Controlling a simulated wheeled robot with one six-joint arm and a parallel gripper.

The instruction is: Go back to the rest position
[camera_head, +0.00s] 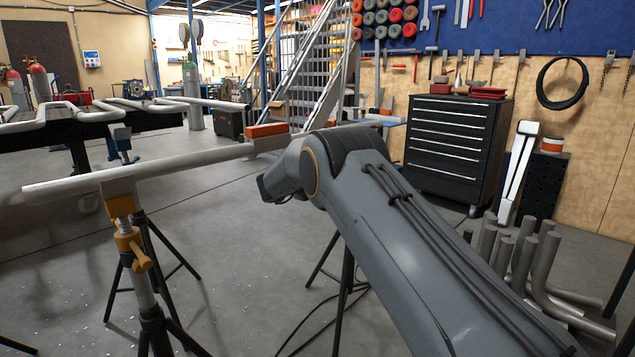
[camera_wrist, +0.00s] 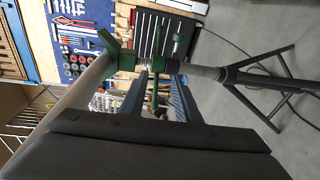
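My arm (camera_head: 400,235) reaches from the lower right of the head view to the middle, bent at its far end. The gripper's fingers are hidden behind it there. In the wrist view my gripper (camera_wrist: 158,90) shows two bluish fingers standing apart, with nothing held between them. A straight grey pipe (camera_head: 190,157) lies on a stand with an orange head (camera_head: 122,208), left of my arm. In the wrist view a pipe (camera_wrist: 82,88) passes left of the fingers, by a green stand head (camera_wrist: 118,55). Whether the gripper touches anything there cannot be told.
A table with a serpentine coil (camera_head: 95,110) stands at the back left. Loose pipes (camera_head: 520,250) stand at the right, near a black tool cabinet (camera_head: 455,145). Tripod legs and a cable spread below my arm.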

